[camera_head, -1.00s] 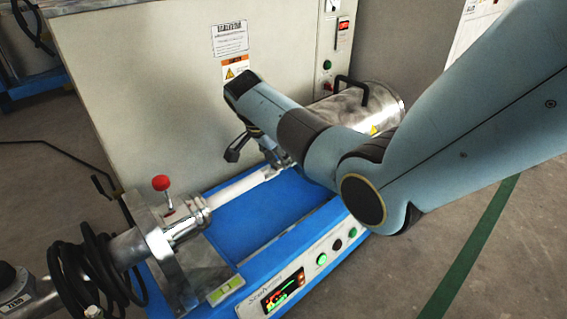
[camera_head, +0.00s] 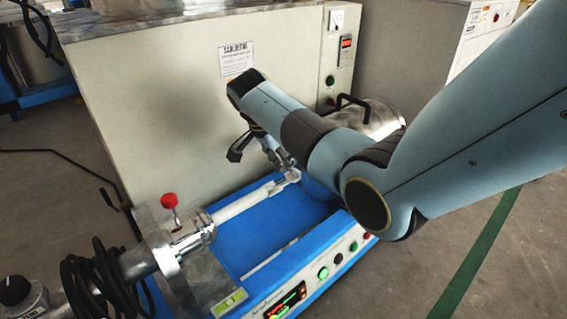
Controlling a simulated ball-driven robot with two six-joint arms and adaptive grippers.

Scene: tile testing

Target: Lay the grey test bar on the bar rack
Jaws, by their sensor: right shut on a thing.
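My right arm comes in from the right, and its gripper (camera_head: 258,152) hangs in front of the beige cabinet, above the far side of the blue machine. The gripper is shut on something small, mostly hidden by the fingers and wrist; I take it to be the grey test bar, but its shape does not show. A pale rod (camera_head: 245,200) runs from a metal clamp on the blue machine (camera_head: 262,226) up to the right, ending just below the gripper. I cannot make out a separate bar rack. My left gripper is not in view.
The beige cabinet (camera_head: 150,110) stands close behind the gripper. A red-knobbed lever (camera_head: 169,201) rises beside the clamp. A coiled black cable (camera_head: 95,280) hangs at lower left. A metal cylinder with a black handle (camera_head: 375,118) is partly behind my arm. Floor is clear at lower right.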

